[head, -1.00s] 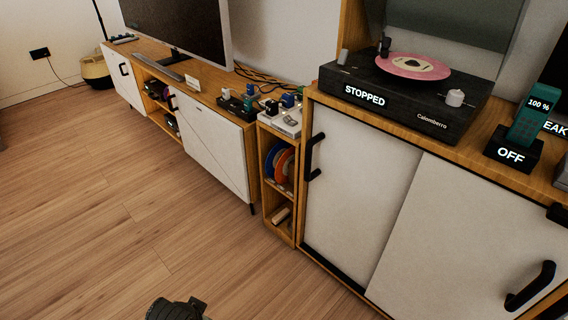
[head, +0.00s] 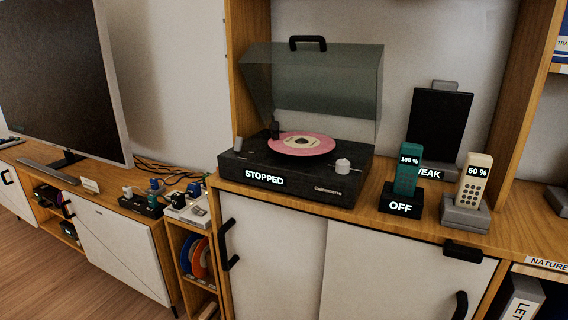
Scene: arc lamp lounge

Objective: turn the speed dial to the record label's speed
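The black record player (head: 262,176) stands on the wooden cabinet top, with a sign reading STOPPED on its front left. A pink record (head: 318,146) with a pale label (head: 301,142) lies on its platter; the label's print is too small to read. A white dial (head: 343,165) sits at the deck's front right, and its markings cannot be made out. A small grey knob or lever (head: 238,144) stands at the deck's left edge. The smoky see-through lid (head: 320,85) is raised. Neither of my grippers is in view.
Right of the player stand a teal handset (head: 407,172) in a dock marked OFF, a beige handset (head: 474,178) showing 50 %, and a dark panel (head: 438,124). A TV (head: 60,70) is on the left. White sliding doors (head: 275,262) with black handles are below.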

